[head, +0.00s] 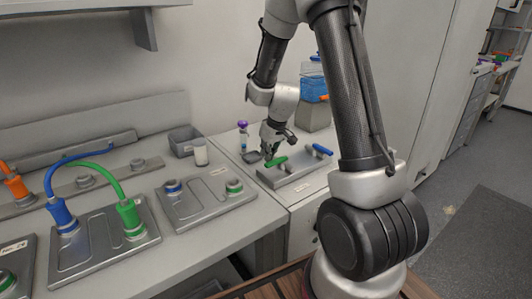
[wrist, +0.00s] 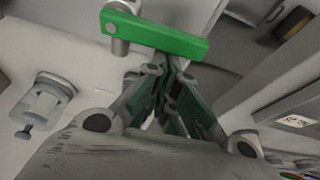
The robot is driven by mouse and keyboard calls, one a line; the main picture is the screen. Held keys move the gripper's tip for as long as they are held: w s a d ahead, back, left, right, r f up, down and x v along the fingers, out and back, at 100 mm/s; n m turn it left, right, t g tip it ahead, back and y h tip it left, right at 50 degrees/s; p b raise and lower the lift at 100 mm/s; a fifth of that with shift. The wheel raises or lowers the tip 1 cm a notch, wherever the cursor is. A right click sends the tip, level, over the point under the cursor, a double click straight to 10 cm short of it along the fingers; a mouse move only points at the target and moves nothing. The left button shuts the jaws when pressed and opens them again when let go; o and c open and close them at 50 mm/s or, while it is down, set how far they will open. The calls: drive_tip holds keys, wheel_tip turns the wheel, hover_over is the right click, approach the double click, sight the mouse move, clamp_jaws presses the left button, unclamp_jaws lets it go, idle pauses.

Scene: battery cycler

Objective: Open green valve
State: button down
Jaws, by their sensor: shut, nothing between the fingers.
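The green valve handle (head: 277,162) is a flat bar on a grey valve block (head: 298,176) on the counter in the head view. In the wrist view the green handle (wrist: 155,38) lies across the top centre, with its grey pivot stem (wrist: 121,46) at its left end. My gripper (head: 268,155) is just left of and close to the handle in the head view. In the wrist view my gripper (wrist: 172,68) is shut and empty, its fingertips at the handle's lower edge. I cannot tell whether they touch it.
A blue valve handle (head: 322,149) sits on the same block, to the right.

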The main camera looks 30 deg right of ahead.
sight(272, 165)
drive_tip(key=shift+s+a+n, duration=0.1)
drive_tip(key=shift+s+n, duration=0.25)
drive_tip(key=shift+n, duration=0.25)
drive_tip(key=s+n, duration=0.1)
drive_tip(key=n, duration=0.1)
drive_tip(key=s+n+y, duration=0.1)
drive_tip(key=n, duration=0.1)
drive_tip(key=shift+s+g+y, duration=0.1)
drive_tip(key=shift+g+y, duration=0.2)
drive_tip(key=shift+g, duration=0.1)
drive_tip(key=n, duration=0.1)
drive_tip(key=s+n, duration=0.1)
drive_tip(key=s+n+g, duration=0.1)
drive_tip(key=n, duration=0.1)
drive_tip(key=shift+d+y, duration=0.25)
drive_tip(key=shift+y, duration=0.15)
drive_tip(key=s+n, duration=0.1)
drive_tip(key=n, duration=0.1)
drive_tip(key=d+n+g, duration=0.1)
drive_tip(key=n, duration=0.1)
drive_tip(key=shift+s+d+y, duration=0.2)
drive_tip(key=shift+s+y, duration=0.1)
drive_tip(key=shift+s, duration=0.1)
drive_tip(key=n, duration=0.1)
drive_tip(key=s+d+n+g, duration=0.1)
drive_tip(key=n, duration=0.1)
drive_tip(key=shift+d, duration=0.1)
drive_tip(key=shift+s+d, duration=0.1)
drive_tip(key=shift+d, duration=0.3)
